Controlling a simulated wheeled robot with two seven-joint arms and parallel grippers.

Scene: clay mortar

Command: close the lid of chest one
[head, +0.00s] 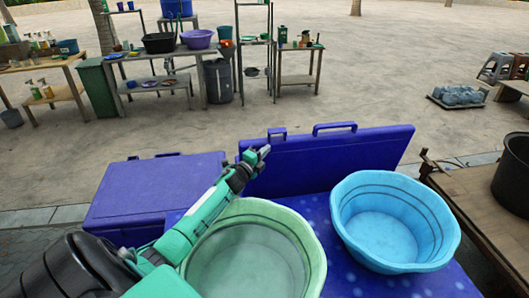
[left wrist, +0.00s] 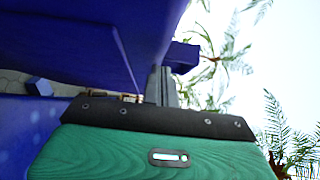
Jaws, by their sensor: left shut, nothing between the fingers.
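A blue chest lid (head: 335,158) stands raised, tilted back, behind the two basins in the head view, with a handle on its top edge. A second blue chest (head: 150,190) lies to its left with its top flat. I cannot tell from markings which is chest one. My left gripper (head: 262,152) is shut and empty at the raised lid's left end, near its top corner; I cannot tell whether it touches. In the left wrist view the shut fingers (left wrist: 160,86) are beside a large blue panel (left wrist: 85,40). My right gripper is not in view.
A green basin (head: 250,250) and a light blue basin (head: 394,222) stand in front of the raised lid on a blue speckled surface (head: 340,284). A wooden table with a black pot (head: 513,175) is at the right. Open paving lies behind the chests.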

